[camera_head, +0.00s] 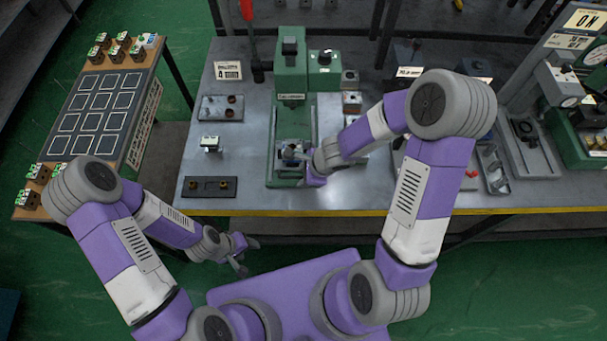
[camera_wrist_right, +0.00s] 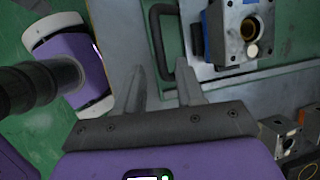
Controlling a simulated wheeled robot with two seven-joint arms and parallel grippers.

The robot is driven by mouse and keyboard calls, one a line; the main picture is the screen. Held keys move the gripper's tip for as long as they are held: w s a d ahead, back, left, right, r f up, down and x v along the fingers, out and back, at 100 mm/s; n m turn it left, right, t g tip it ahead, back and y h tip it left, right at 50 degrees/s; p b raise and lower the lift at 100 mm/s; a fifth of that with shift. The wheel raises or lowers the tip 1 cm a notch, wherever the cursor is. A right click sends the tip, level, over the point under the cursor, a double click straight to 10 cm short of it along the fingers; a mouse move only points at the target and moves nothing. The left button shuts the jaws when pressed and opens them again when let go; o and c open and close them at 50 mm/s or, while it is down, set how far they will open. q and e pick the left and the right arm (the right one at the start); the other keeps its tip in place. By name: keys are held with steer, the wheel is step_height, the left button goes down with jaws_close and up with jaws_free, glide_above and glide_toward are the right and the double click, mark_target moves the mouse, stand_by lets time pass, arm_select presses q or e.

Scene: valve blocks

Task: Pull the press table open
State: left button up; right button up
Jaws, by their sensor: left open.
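The green press (camera_head: 290,78) stands on the grey workbench, with its green base and sliding table (camera_head: 283,182) at the front. In the right wrist view a dark U-shaped handle (camera_wrist_right: 154,38) sits beside the table and a block with a blue edge (camera_wrist_right: 235,35). My right gripper (camera_wrist_right: 160,66) is open there, its fingers on either side of the handle's outer bar with visible gaps; contact is not evident. In the head view my right gripper (camera_head: 312,180) is at the press front, its fingertips mostly hidden. My left gripper (camera_head: 246,254) is open and empty, in front of the bench.
The workbench (camera_head: 240,180) has a yellow front edge. Dark trays (camera_head: 208,187) and a small valve block (camera_head: 210,144) lie left of the press. A wooden rack (camera_head: 95,105) with several square pads stands at the left. Bins and machines crowd the right.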

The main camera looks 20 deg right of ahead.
steer(key=p+v, duration=0.6)
steer(key=v, duration=0.1)
steer(key=shift+s+d, duration=0.1)
stand_by(0.5)
